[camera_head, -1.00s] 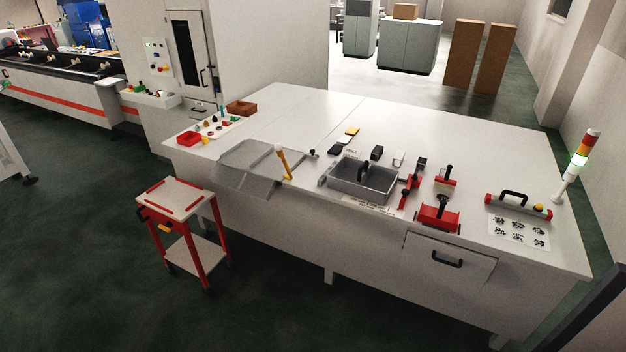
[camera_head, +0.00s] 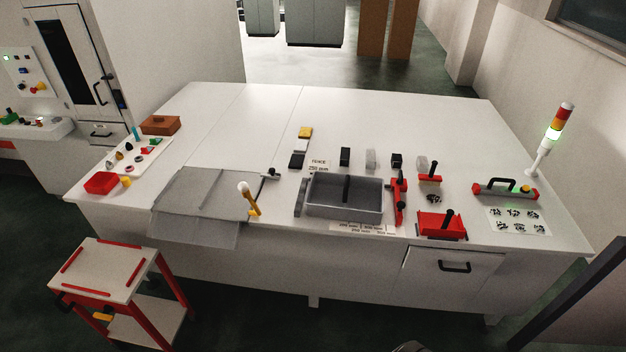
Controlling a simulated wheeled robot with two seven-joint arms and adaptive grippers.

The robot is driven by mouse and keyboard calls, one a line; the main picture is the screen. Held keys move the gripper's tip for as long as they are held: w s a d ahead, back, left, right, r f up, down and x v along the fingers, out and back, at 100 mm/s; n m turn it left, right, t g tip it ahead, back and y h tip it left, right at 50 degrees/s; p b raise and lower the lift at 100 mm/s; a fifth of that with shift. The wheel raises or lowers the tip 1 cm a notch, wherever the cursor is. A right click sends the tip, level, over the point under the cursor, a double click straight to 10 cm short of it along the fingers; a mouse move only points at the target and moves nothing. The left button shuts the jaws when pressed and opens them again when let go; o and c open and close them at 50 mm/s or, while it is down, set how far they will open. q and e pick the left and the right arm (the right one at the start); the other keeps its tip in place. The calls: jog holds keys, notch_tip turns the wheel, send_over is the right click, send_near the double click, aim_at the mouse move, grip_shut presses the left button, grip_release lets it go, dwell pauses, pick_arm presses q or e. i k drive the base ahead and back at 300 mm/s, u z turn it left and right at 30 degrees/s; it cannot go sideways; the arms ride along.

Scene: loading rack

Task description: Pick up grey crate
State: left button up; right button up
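The grey crate (camera_head: 342,213) stands upright on the white table, near its front edge and right of the middle. It is open at the top, and a dark upright bar or divider shows in its middle. A grey piece (camera_head: 301,197) stands against or close to its left end. Neither of my grippers shows clearly.
Small blocks (camera_head: 345,156) stand behind. A red-framed cart (camera_head: 105,268) is at front left.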

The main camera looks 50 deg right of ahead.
aim_at(346, 191)
jog(key=i, duration=0.95)
jog(key=z, duration=2.3)
